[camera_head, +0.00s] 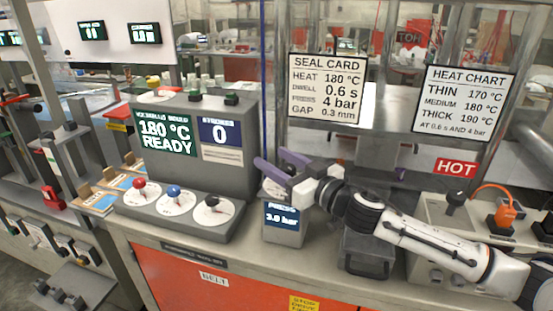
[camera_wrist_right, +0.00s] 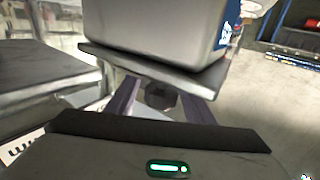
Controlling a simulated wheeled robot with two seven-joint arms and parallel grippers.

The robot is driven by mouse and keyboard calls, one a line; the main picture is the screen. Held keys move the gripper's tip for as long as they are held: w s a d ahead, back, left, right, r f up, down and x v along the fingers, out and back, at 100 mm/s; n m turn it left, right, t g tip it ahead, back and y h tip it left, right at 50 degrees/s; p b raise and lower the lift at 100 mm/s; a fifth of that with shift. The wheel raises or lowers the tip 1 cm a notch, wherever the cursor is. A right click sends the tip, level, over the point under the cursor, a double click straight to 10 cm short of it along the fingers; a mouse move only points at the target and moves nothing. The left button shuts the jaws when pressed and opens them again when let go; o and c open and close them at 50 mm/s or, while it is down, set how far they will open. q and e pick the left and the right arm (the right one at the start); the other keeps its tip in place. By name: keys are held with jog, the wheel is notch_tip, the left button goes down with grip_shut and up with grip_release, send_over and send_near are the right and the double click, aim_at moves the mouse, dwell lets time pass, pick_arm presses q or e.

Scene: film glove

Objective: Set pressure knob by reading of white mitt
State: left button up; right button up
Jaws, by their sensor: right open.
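The grey pressure unit (camera_head: 284,236) stands on the counter, and its blue display (camera_head: 283,216) reads 3.0 bar. My right gripper (camera_head: 277,166) is at the top of this unit, its purple fingers apart. In the right wrist view a dark knob (camera_wrist_right: 160,95) shows between the open fingers (camera_wrist_right: 160,102), apparently not gripped. The grey unit (camera_wrist_right: 150,25) is beyond it. The seal card (camera_head: 327,90) lists heat 180 °C, dwell 0.6 s, press 4 bar and gap 0.3 mm. I cannot make out a white mitt. My left gripper is not in view.
A grey console (camera_head: 202,132) left of the unit reads 180 °C READY and strokes 0. Red (camera_head: 139,184), blue (camera_head: 174,191) and black (camera_head: 212,201) knobs sit on its front. A heat chart (camera_head: 463,101) and HOT sign (camera_head: 456,168) are at right.

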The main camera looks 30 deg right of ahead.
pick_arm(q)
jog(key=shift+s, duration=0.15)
pick_arm(e)
jog(key=shift+w, duration=0.1)
jog(key=shift+c, duration=1.1)
jog(key=c, duration=0.8)
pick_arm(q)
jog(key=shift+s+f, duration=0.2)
pick_arm(e)
jog(key=shift+h, duration=0.4)
